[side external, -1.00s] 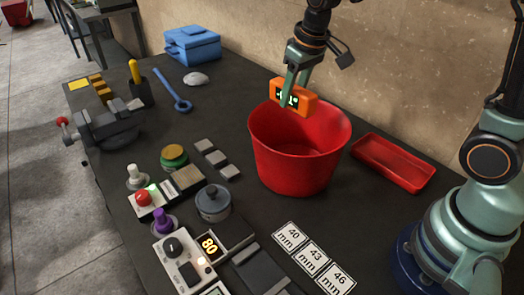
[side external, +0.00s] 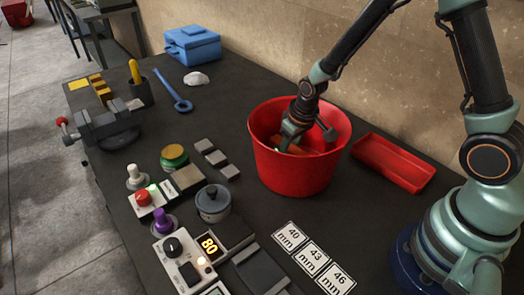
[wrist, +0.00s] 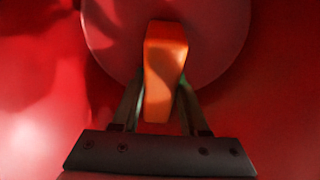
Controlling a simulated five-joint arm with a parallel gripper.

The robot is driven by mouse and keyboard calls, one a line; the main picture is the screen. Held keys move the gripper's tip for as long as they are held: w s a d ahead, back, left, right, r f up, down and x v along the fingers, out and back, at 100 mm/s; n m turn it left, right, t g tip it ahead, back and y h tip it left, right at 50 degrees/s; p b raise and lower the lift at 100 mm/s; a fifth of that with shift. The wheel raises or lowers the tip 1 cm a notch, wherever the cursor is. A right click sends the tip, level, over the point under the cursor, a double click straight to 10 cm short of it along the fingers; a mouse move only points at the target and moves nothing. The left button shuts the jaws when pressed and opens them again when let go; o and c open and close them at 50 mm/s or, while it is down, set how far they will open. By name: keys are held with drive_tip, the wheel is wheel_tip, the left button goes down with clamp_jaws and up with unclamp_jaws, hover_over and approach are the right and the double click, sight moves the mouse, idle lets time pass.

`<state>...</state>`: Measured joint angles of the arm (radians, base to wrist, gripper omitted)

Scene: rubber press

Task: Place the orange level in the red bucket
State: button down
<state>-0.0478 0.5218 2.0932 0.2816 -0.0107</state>
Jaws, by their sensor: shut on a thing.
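The red bucket (side external: 293,168) stands upright on the dark bench. My gripper (side external: 289,145) reaches down inside it, below the rim. The orange level (wrist: 165,70) is between my gripper's fingers (wrist: 158,100) in the wrist view, and the fingers are shut on it. The round bucket floor shows beyond the level. In the side view only a little orange shows beside the fingers, and the bucket wall hides the rest. I cannot tell whether the level touches the bucket floor.
A shallow red tray (side external: 393,163) lies right of the bucket. White number cards (side external: 312,258) lie in front. Left of the bucket are grey blocks (side external: 217,159), a grey lidded pot (side external: 212,205) and a control box (side external: 185,258). A blue toolbox (side external: 193,46) stands at the back.

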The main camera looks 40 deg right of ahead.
drive_tip(key=shift+f, duration=0.25)
drive_tip(key=shift+f, duration=0.1)
drive_tip(key=shift+c, duration=2.2)
unclamp_jaws()
drive_tip(key=v, duration=1.2)
wheel_tip(320, 180, up, 7)
drive_tip(key=t, duration=0.1)
hover_over(297, 151)
drive_tip(key=s, duration=0.3)
drive_tip(key=s+d+r+t, duration=0.1)
drive_tip(key=s+r, duration=0.4)
drive_tip(key=s, duration=0.2)
drive_tip(key=shift+d+m+t, duration=0.3)
drive_tip(key=shift+d+t, duration=0.1)
